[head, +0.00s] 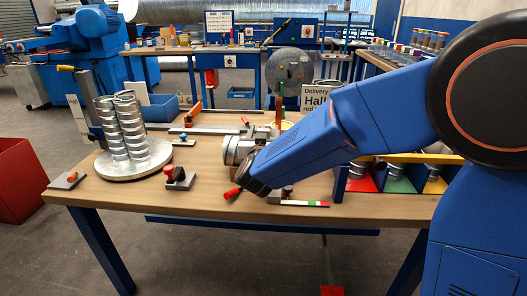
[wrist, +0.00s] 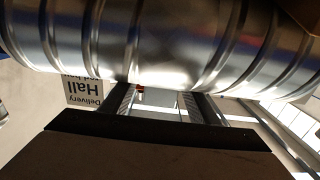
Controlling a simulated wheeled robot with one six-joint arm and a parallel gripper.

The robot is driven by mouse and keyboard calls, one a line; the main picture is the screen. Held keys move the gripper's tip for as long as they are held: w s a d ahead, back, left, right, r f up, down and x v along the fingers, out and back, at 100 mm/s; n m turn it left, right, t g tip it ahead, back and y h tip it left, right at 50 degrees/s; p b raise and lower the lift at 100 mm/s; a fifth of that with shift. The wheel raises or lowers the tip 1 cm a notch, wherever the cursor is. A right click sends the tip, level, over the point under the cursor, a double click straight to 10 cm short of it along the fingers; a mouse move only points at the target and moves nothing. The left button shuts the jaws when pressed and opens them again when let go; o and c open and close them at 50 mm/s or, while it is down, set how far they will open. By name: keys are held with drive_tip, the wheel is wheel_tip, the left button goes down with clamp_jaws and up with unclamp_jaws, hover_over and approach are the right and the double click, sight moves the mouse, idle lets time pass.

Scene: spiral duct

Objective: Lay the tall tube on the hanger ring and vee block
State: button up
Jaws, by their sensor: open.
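Several ribbed silver tubes (head: 130,128) stand upright on a round pale plate (head: 155,160) at the table's left. Another ribbed silver tube (head: 238,149) lies on its side near the middle, partly hidden by my arm. My gripper (head: 262,188) is low over the front middle of the table, close to this lying tube. In the wrist view a ribbed tube (wrist: 150,45) spans the top, across the ends of my open gripper (wrist: 158,102); I cannot tell whether it touches the fingers. I cannot make out the hanger ring or the vee block with certainty.
A flat grey piece (head: 68,181) lies at the left corner. Colored bins (head: 398,180) stand at the right. A "Hall" sign (head: 316,98) rises behind. Bare wood (head: 215,193) shows along the front.

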drive_tip(key=shift+w, duration=0.9)
clamp_jaws()
drive_tip(key=shift+r, duration=0.1)
